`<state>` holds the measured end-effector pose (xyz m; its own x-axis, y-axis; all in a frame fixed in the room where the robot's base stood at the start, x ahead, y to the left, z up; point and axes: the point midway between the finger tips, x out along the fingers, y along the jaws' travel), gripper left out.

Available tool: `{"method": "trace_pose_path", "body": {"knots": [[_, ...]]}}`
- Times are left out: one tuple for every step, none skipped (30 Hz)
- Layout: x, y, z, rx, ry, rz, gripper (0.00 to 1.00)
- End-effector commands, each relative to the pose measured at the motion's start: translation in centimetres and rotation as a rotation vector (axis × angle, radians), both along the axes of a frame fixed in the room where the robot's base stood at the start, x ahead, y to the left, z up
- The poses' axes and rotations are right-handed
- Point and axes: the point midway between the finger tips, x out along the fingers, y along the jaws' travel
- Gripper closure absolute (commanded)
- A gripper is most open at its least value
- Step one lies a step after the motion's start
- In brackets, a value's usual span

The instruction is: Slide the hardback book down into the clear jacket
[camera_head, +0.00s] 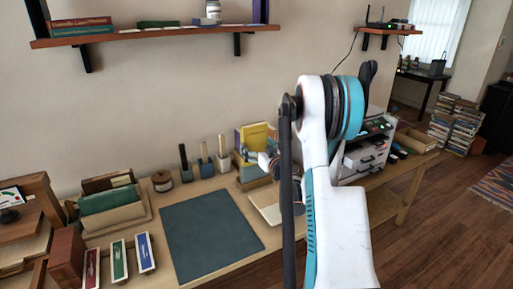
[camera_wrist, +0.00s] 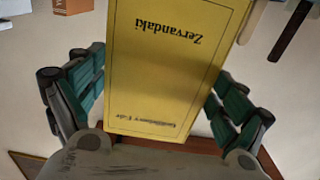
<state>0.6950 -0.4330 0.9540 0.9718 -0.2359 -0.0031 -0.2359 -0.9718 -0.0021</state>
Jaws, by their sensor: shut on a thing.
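The yellow hardback book (camera_wrist: 175,70), with "Zervandaki" on its cover, fills the middle of the wrist view, where its lettering appears upside down. My gripper (camera_wrist: 163,95) is shut on it, with teal-padded fingers at both sides. In the head view the yellow book (camera_head: 256,134) stands roughly upright at the back of the table, beside a darker purple-blue edge. My gripper (camera_head: 268,160) is small there and partly hidden by my arm. A grey-blue and tan holder (camera_head: 250,172) is below the book. I cannot make out the clear jacket or whether the book is inside it.
A dark green mat (camera_head: 210,235) lies bare on the table. Brush pots (camera_head: 205,167) stand left of the book. A pale flat board (camera_head: 266,207) lies in front. Several boxes and books crowd the left. A white drawer unit (camera_head: 362,155) stands right.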

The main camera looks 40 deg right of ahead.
Motion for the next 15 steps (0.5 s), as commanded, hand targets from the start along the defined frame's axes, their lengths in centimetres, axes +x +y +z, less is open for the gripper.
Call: {"method": "trace_pose_path", "body": {"knots": [[0.0, 0.0, 0.0, 0.000, 0.000, 0.000, 0.50], [0.0, 0.0, -0.1, 0.000, 0.000, 0.000, 0.50], [0.0, 0.0, -0.2, 0.000, 0.000, 0.000, 0.50], [0.0, 0.0, -0.3, 0.000, 0.000, 0.000, 0.50], [0.0, 0.0, -0.3, 0.000, 0.000, 0.000, 0.50], [0.0, 0.0, -0.4, 0.000, 0.000, 0.000, 0.50], [0.0, 0.0, -0.5, 0.000, 0.000, 0.000, 0.50], [0.0, 0.0, -0.5, 0.000, 0.000, 0.000, 0.50], [0.0, 0.0, -0.6, 0.000, 0.000, 0.000, 0.50], [0.0, 0.0, -0.7, 0.000, 0.000, 0.000, 0.50], [0.0, 0.0, -0.8, 0.000, 0.000, 0.000, 0.50], [0.0, 0.0, -0.8, 0.000, 0.000, 0.000, 0.50], [0.0, 0.0, -0.9, 0.000, 0.000, 0.000, 0.50], [0.0, 0.0, -1.0, 0.000, 0.000, 0.000, 0.50], [0.0, 0.0, -1.1, 0.000, 0.000, 0.000, 0.50]]}}
